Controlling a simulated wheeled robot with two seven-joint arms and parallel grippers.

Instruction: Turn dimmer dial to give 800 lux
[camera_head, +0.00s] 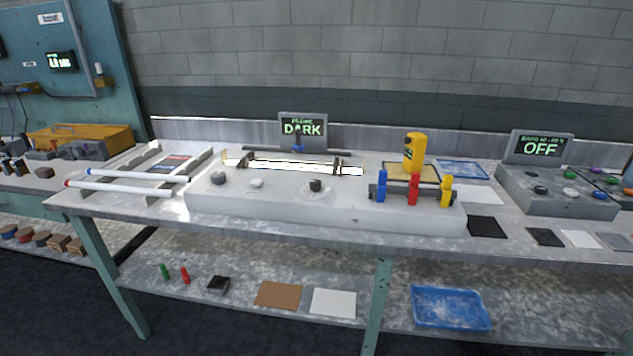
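A long pale console block (340,217) stands on the workbench. On its top are a dark knob (218,177) at the left, a white button or knob (256,183), and a dark knob on a light round base (315,185) near the middle. I cannot tell which of them is the dimmer dial. A bright glass tube (290,165) lies across holders at the back of the block. A small display (302,129) behind it reads "DARK"; its upper line is too small to read surely. A yellow handheld meter (414,152) stands at the right. Neither gripper is in view.
Blue, red and yellow pegs (413,189) stand at the block's right front. Two white tubes (125,188) lie on a rack at left. A grey control box (560,192) with an "OFF" display (540,147) stands right. A lower shelf holds a blue tray (450,309).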

